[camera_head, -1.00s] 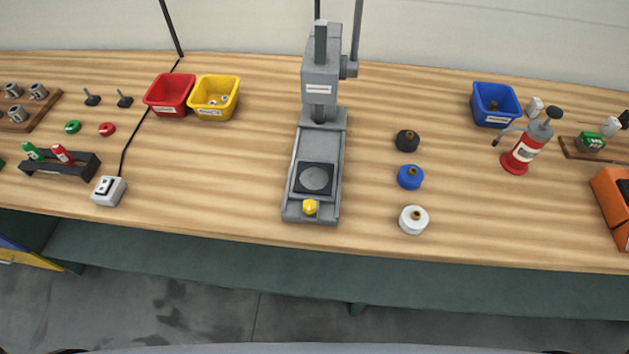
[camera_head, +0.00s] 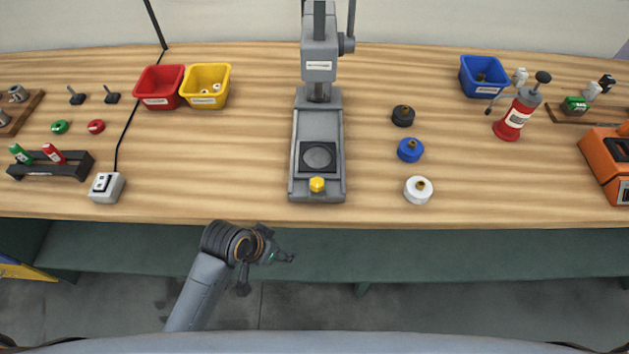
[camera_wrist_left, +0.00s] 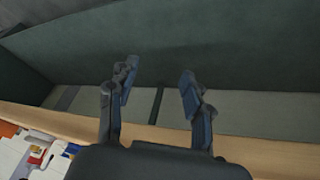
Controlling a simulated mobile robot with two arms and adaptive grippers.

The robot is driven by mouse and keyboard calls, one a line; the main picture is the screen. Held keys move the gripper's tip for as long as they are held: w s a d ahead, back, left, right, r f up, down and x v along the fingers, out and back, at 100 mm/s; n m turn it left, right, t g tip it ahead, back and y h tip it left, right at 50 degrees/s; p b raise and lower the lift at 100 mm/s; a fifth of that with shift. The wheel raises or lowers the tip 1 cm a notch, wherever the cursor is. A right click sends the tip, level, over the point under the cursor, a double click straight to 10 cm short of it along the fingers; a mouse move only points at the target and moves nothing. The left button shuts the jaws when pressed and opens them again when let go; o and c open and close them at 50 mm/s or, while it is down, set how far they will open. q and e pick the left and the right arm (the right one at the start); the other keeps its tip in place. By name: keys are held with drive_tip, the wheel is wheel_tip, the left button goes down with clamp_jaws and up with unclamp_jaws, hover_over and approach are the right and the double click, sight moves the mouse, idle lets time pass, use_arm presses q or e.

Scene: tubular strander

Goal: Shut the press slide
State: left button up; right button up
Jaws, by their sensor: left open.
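The grey press (camera_head: 319,70) stands upright at the middle of the bench. Its slide (camera_head: 318,160) is drawn out toward the front edge, with a dark plate and round disc on it and a yellow knob (camera_head: 317,184) at its front end. My left gripper (camera_head: 268,276) is open and empty, in front of the bench's front edge, below and left of the knob and apart from it. In the left wrist view its two fingers (camera_wrist_left: 158,85) are spread with nothing between them. My right gripper is not in view.
Black, blue and white knobbed pieces (camera_head: 410,150) stand right of the slide. Red (camera_head: 160,88) and yellow (camera_head: 205,87) bins stand left of the press, a blue bin (camera_head: 484,77) to the right. A white switch box (camera_head: 107,187) lies at left. Bench around the slide is clear.

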use_arm(q)
drive_tip(key=w+d+r+m+g+h, duration=0.1)
drive_tip(key=w+d+r+m, duration=0.1)
drive_tip(key=d+r+m, duration=0.6)
drive_tip(key=w+d+r+m+g+h, duration=0.15)
drive_tip(key=d+r+m, duration=0.35)
drive_tip(key=r, duration=0.6)
drive_tip(key=m+y, duration=0.6)
drive_tip(key=m, duration=0.2)
approach(317, 181)
drive_tip(key=shift+g, duration=0.45)
drive_tip(key=f, duration=0.3)
drive_tip(key=f+p, duration=0.1)
drive_tip(key=f, duration=0.1)
drive_tip(key=f+p, duration=0.1)
drive_tip(key=f, duration=0.2)
drive_tip(key=shift+w+f, duration=0.35)
clamp_jaws()
